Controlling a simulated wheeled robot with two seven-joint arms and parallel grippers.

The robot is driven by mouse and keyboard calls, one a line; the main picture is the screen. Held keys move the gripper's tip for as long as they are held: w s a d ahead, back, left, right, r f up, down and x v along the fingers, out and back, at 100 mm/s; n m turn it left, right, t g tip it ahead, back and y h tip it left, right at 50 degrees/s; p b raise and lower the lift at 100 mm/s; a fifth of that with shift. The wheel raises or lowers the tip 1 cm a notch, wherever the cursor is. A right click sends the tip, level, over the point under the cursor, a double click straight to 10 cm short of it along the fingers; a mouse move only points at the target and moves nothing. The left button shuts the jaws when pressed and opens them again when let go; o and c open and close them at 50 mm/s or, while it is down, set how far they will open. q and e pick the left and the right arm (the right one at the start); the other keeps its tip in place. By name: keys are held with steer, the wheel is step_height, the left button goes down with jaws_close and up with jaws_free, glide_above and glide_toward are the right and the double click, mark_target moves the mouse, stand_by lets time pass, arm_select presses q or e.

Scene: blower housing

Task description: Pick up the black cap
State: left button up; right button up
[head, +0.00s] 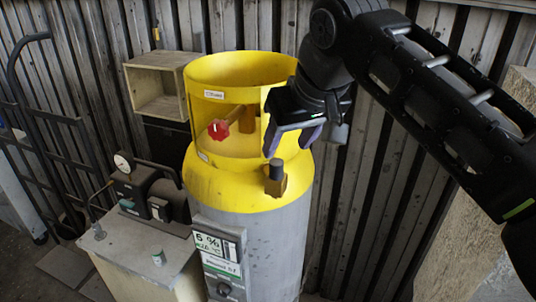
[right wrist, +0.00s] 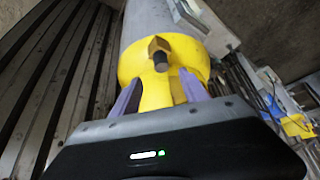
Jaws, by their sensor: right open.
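The black cap (head: 276,168) sits upright on a brass fitting (head: 275,186) at the shoulder of a grey cylinder (head: 262,245) with a yellow top. In the right wrist view the black cap (right wrist: 161,61) points toward the camera from the brass fitting (right wrist: 158,45). My right gripper (head: 291,138) is open and empty, just above and slightly right of the cap in the head view. In the right wrist view its purple fingers (right wrist: 160,88) are spread to either side, with the cap beyond them near the middle. My left gripper is not in view.
The yellow collar (head: 226,72) rises behind the cap, close to my right gripper, with a red knob (head: 219,129) in its opening. A wooden box (head: 158,80) hangs behind.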

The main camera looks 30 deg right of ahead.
mark_target(277, 161)
steer(key=shift+s, duration=0.15)
steer(key=shift+b+x, duration=0.95)
steer(key=shift+x, duration=0.15)
steer(key=shift+f, duration=0.3)
steer(key=shift+w+r, duration=0.1)
steer(key=shift+w, duration=0.1)
steer(key=shift+b+x, duration=0.85)
steer(key=shift+b, duration=0.1)
steer(key=shift+w+a+f, duration=0.1)
steer(key=shift+w+f, duration=0.15)
steer(key=shift+w, duration=0.05)
steer(key=shift+p+x, duration=0.4)
steer(key=shift+x, duration=1)
